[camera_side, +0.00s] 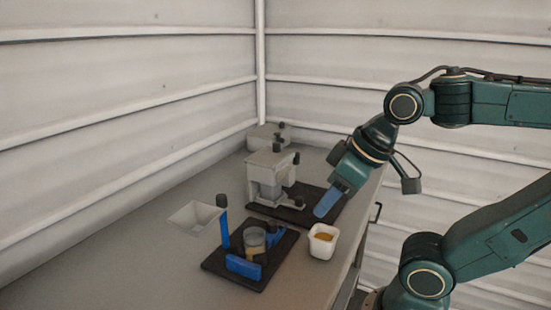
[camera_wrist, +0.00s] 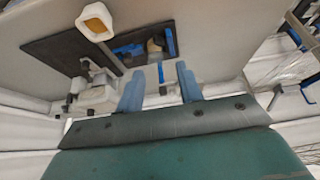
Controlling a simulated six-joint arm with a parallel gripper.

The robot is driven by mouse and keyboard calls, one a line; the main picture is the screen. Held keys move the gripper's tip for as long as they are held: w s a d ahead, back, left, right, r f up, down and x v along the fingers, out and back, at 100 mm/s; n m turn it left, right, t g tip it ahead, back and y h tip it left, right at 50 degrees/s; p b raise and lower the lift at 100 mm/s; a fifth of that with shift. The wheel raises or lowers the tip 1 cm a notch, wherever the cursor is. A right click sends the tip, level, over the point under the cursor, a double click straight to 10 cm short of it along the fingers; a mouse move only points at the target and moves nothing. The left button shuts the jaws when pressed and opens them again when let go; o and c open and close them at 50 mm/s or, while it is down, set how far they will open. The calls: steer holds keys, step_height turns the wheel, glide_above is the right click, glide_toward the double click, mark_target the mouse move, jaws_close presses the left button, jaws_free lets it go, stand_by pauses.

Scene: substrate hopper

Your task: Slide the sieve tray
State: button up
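My gripper (camera_side: 320,214) has blue fingers pointing down and left, in front of the right end of a black base plate in the side view. In the wrist view the two fingers (camera_wrist: 159,69) stand apart with nothing visibly held. A grey machine (camera_side: 270,172) with black knobs stands on that plate; it also shows left of the fingers in the wrist view (camera_wrist: 95,96). I cannot tell for sure which part is the sieve tray.
A white cup (camera_side: 323,241) with orange contents stands near the table's right edge. Another grey unit (camera_side: 262,136) is behind. The table's left is clear.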

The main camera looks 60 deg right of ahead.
steer(key=shift+o, duration=0.6)
steer(key=w+d+f+g+h, duration=0.1)
steer(key=w+d+f+g, duration=0.1)
steer(key=w+d, duration=0.5)
steer(key=d+f+g, duration=0.1)
steer(key=d+f, duration=0.3)
steer(key=d, duration=0.3)
steer(key=w+d+f+g, duration=0.1)
steer(key=d+f, duration=0.4)
steer(key=d, duration=0.3)
steer(key=d+f+g+y, duration=0.1)
steer(key=d+f, duration=0.3)
steer(key=d, duration=0.3)
steer(key=shift+w+d+f+g, duration=0.15)
steer(key=shift+w+f+g, duration=0.15)
steer(key=shift+w, duration=0.15)
